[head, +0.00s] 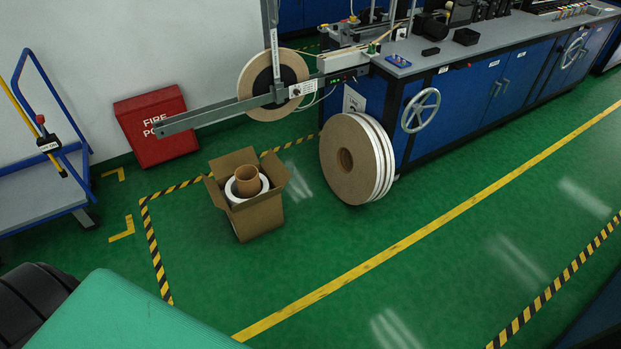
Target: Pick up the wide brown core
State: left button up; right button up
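A wide brown core (248,185), a short open tube, stands up inside an open cardboard box (260,220) on the green floor. A white ring (262,189) shows around or behind the core inside the box. The core's lower part is hidden by the ring and box walls. The box flaps are spread outward. Neither of my grippers is in view.
Large tan reels (345,165) stand right of the box by the blue bench (470,105). A payoff arm (205,118) with a reel (252,92) reaches out above and behind the box. A red fire box (160,145) and blue trolley (40,190) are left. Floor in front is clear.

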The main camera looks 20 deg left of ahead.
aim_at(246, 177)
jog(key=j+z, duration=0.35)
jog(key=j, duration=0.25)
jog(key=j+z, duration=0.4)
jog(key=j, duration=0.25)
jog(key=j+z, duration=0.35)
jog(key=j, duration=0.25)
jog(key=k+j+z, duration=0.2)
jog(key=j+z, duration=0.2)
jog(key=j, duration=0.15)
